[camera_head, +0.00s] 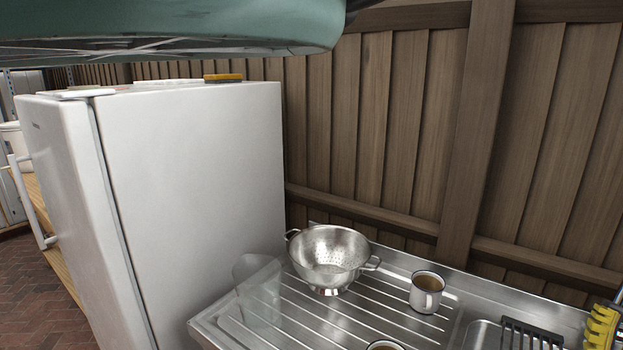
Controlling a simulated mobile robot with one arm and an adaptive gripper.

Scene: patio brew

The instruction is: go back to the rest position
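My gripper is not in this view, so whether it is open or shut does not show. A white enamel mug (427,292) with a dark rim and brown liquid stands upright on the steel drainboard (375,326). A second mug (384,345) with brown liquid is cut off by the bottom edge of the picture. A steel colander (329,255) with two handles sits on the drainboard, behind and left of the first mug.
A white fridge (200,190) stands left of the drainboard, with flat items on top. A wooden fence (400,130) closes off the back. A green overhanging object (180,25) crosses the upper left. A black slotted utensil (531,335) and yellow item (602,325) are lower right.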

